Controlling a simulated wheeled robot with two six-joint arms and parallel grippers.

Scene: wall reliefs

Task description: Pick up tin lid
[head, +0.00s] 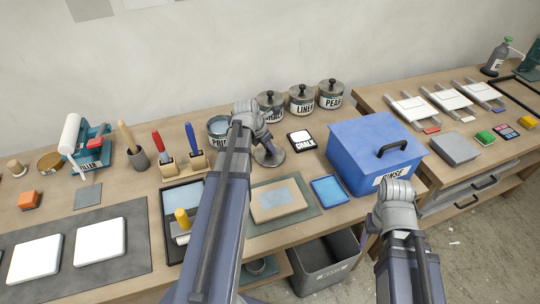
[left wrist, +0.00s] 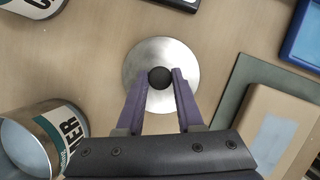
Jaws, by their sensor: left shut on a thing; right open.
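The tin lid (head: 272,158) is a round silver disc with a black knob, at the middle of the table beside the open primer tin (head: 218,127). It also shows in the left wrist view (left wrist: 160,48), seen from above. My left gripper (head: 264,142) is over the lid. In the left wrist view its two purple fingers (left wrist: 160,78) are shut on the black knob from both sides. I cannot tell whether the lid still touches the table. My right gripper (head: 397,190) is open and empty in front of the blue rinse box, its fingers mostly hidden.
Several lidded tins (head: 301,98) stand at the back, with a white chalk box (head: 301,139) in front of them. The blue rinse box (head: 374,152) is to the right. A board with a tan block (head: 278,199) and a blue tray (head: 329,190) lie in front of the lid.

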